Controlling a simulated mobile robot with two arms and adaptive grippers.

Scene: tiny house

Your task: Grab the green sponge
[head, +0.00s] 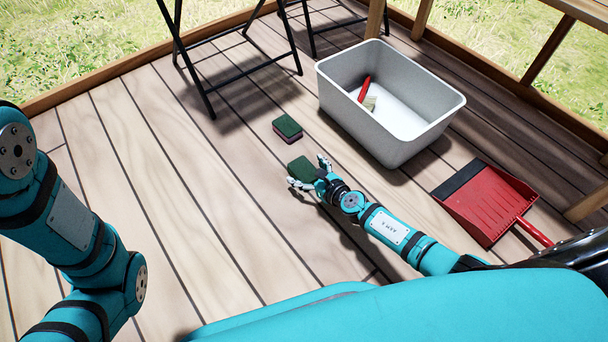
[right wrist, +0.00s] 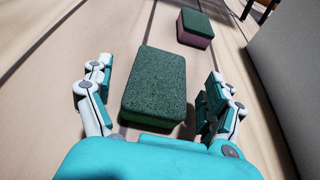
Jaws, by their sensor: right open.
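A green sponge (head: 301,168) lies on the wooden deck right at my right gripper (head: 307,173). In the right wrist view the same green sponge (right wrist: 156,86) lies between the two spread fingers of the right gripper (right wrist: 158,92), with a gap on each side. The right gripper is open. A second sponge (head: 287,127), green on top with a pinkish-purple lower layer, lies farther off; it also shows in the right wrist view (right wrist: 195,28). My left arm shows at the left of the head view, but its gripper is out of view.
A grey bin (head: 400,139) holding a red-handled brush (head: 366,92) stands to the right of the sponges. A red dustpan (head: 487,205) lies right of my right arm. Black folding-furniture legs (head: 207,96) stand at the back left. The deck left of the sponges is clear.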

